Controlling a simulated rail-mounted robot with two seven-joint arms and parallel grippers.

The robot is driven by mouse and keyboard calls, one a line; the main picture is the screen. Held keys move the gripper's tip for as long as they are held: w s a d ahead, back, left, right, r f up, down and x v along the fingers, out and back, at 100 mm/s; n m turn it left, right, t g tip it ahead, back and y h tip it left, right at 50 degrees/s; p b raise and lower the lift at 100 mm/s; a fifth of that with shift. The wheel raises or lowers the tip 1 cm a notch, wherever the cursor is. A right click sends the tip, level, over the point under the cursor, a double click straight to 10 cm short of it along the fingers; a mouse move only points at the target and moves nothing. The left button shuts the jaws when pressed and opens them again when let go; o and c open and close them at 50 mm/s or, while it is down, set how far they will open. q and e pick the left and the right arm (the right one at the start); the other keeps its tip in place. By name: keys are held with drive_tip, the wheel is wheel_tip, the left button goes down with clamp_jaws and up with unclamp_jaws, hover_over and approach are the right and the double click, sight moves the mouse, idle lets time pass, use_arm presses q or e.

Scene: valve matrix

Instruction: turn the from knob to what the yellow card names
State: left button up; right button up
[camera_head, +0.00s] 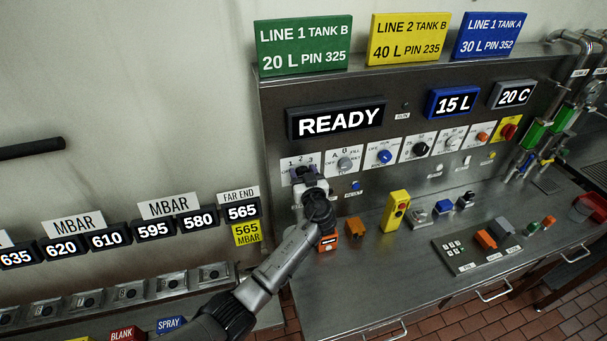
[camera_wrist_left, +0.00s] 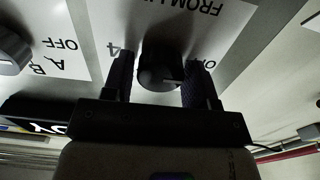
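The yellow card (camera_head: 408,39) on top of the panel reads LINE 2 TANK B, 40 L, PIN 235. The from knob's plate (camera_head: 287,166) shows the digits 1, 2 and 3 in the head view, where my left gripper (camera_head: 304,174) covers the knob. In the left wrist view the dark round from knob (camera_wrist_left: 158,66) sits between the two fingers of my left gripper (camera_wrist_left: 160,80), under upside-down FROM lettering and a 4. A narrow gap shows beside the left finger; the right finger is close to the knob. A pale mark shows on the knob, but its setting is unclear.
A grey A/B knob (camera_head: 344,163) is just right of the from knob, then a blue knob (camera_head: 384,157) and others. The display (camera_head: 338,121) reads READY.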

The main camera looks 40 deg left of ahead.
use_arm(q)
drive_tip(key=c, duration=0.6)
drive_tip(key=m+b, duration=0.2)
drive_tip(key=m, duration=0.1)
drive_tip(key=shift+f, duration=0.1)
drive_tip(key=shift+m, duration=0.9)
drive_tip(key=m, duration=0.2)
drive_tip(key=shift+w+d+m+b, duration=0.1)
drive_tip(key=shift+m+b, duration=0.2)
drive_tip(key=shift+m, duration=0.1)
drive_tip(key=m+p, duration=0.1)
drive_tip(key=m, duration=0.3)
drive_tip(key=shift+m, duration=0.3)
drive_tip(key=m+p, duration=0.2)
drive_tip(key=m, duration=0.3)
drive_tip(key=shift+m, duration=0.4)
